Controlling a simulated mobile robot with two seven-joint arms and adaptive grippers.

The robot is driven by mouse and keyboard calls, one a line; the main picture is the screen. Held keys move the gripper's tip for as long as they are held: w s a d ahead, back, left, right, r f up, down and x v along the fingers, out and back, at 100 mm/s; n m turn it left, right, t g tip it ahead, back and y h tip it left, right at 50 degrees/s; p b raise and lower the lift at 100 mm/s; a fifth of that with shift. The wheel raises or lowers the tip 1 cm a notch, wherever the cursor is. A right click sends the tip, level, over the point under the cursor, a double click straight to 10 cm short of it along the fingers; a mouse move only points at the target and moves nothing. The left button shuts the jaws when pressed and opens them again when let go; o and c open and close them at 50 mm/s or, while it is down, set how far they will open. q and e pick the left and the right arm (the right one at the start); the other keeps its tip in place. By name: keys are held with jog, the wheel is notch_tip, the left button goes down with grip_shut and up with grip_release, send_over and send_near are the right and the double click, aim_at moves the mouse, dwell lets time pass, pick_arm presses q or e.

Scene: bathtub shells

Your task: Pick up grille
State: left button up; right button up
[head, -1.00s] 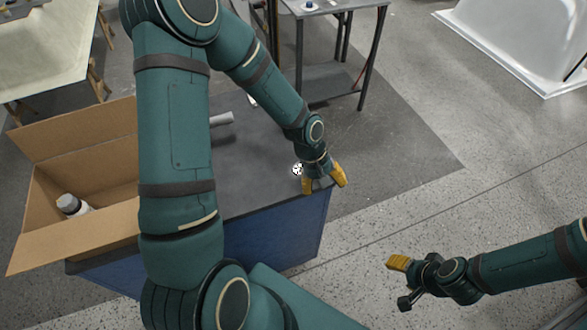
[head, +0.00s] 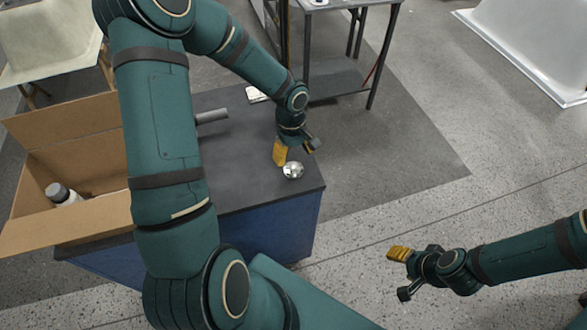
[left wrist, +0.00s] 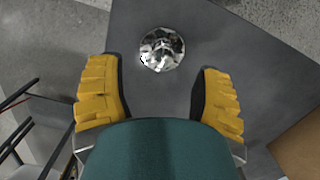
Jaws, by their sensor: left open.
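The grille (head: 293,170) is a small, round, shiny metal piece. It lies on the dark top of the blue cabinet (head: 250,190), near the right front corner. In the left wrist view the grille (left wrist: 161,49) lies beyond the fingertips, roughly between their lines. My left gripper (head: 296,152) is open and empty, just behind the grille in the head view, with its yellow fingers pointing down. In the left wrist view its fingers (left wrist: 160,95) stand wide apart.
An open cardboard box (head: 65,145) with a white bottle (head: 62,194) in it stands at the cabinet's left. A grey tube (head: 212,116) lies behind my left arm. A grey metal table (head: 335,75) stands further back. The cabinet top around the grille is clear.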

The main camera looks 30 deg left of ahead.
aim_at(294, 165)
pick_arm(q)
jog(key=shift+s+f, duration=0.15)
jog(key=shift+f, duration=1.2)
jog(key=shift+s+f, duration=0.1)
jog(key=shift+f, duration=1.2)
grip_shut()
